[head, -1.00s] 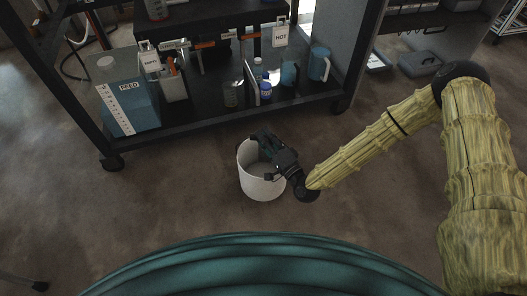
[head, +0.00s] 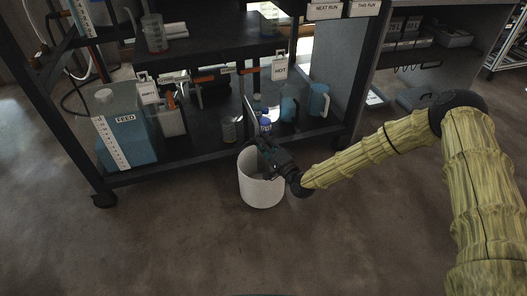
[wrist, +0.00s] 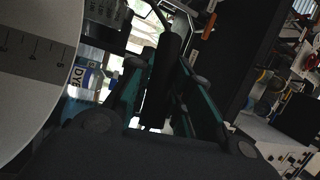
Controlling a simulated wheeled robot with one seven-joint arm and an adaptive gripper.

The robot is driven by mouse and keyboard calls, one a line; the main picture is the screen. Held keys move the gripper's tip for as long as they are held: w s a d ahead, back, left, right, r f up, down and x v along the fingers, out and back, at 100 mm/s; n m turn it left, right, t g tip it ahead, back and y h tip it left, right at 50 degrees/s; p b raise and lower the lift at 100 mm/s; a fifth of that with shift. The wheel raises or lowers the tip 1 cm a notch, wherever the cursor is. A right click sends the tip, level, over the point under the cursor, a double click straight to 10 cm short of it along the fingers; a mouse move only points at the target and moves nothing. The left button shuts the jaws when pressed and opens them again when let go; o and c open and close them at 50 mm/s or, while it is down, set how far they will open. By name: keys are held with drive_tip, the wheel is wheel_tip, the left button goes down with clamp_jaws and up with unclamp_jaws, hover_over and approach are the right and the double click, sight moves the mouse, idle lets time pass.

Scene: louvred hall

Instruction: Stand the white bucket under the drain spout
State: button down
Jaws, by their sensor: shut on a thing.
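The white bucket (head: 262,192) is upright in front of the rack's lower shelf, in the middle of the head view. I cannot tell whether its base touches the floor. My gripper (head: 268,152) is shut on the bucket at its top right side. In the wrist view the bucket's pale wall (wrist: 35,60), with scale marks, fills the left. The gripper's green fingers (wrist: 165,90) there flank a dark bar, perhaps the bucket's handle. Pipework with orange handles (head: 250,70) runs above the lower shelf, with a HOT tag. I cannot pick out the drain spout for certain.
The dark rack's lower shelf (head: 200,150) holds a blue FEED container (head: 125,135), a tin, a blue-capped bottle (head: 265,122) and blue jugs (head: 318,100). A rack wheel (head: 104,200) stands at the left. The floor in front is clear.

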drive_tip(key=shift+f+b, duration=1.1)
drive_tip(key=shift+f, duration=0.85)
drive_tip(key=c, duration=1.3)
unclamp_jaws()
drive_tip(key=shift+r, duration=0.1)
drive_tip(key=p+v, duration=0.4)
drive_tip(key=v, duration=0.8)
